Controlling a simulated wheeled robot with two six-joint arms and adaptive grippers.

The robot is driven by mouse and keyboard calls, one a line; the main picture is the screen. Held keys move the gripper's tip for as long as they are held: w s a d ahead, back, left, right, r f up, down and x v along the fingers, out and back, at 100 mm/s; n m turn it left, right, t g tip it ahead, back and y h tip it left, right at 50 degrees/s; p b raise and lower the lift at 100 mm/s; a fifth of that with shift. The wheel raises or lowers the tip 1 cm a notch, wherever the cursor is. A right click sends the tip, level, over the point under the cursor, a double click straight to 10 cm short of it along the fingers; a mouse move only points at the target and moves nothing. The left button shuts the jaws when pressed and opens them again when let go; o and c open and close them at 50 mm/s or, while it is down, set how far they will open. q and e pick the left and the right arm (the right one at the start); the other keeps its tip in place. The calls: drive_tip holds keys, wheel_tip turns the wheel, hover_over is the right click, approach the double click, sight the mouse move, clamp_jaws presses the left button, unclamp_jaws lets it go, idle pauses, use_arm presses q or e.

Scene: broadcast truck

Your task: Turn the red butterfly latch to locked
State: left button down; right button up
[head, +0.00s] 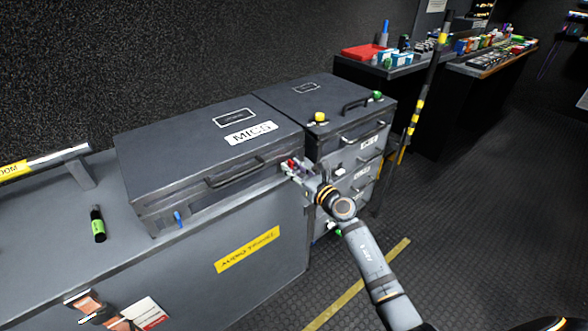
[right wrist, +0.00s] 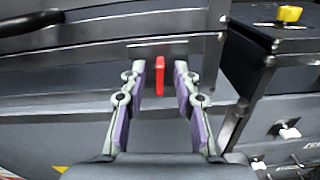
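The red butterfly latch (head: 291,164) is on the front right of the dark case labelled MICS (head: 160,150). In the right wrist view the red latch (right wrist: 160,76) looks like a narrow upright bar just below the metal lid edge. My right gripper (head: 295,170) is at the latch; in the right wrist view its fingers (right wrist: 160,82) are open, one on each side of the red bar, with a visible gap on both sides. How deep the fingertips reach around it is hard to tell. My left gripper is not in view.
A blue latch (head: 178,217) is at the case's front left, and a black handle (head: 235,173) is between. A drawer cabinet (head: 345,140) with a yellow knob (head: 320,117) stands close on the right.

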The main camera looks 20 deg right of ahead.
drive_tip(key=shift+s, duration=0.1)
clamp_jaws()
drive_tip(key=shift+r, duration=0.1)
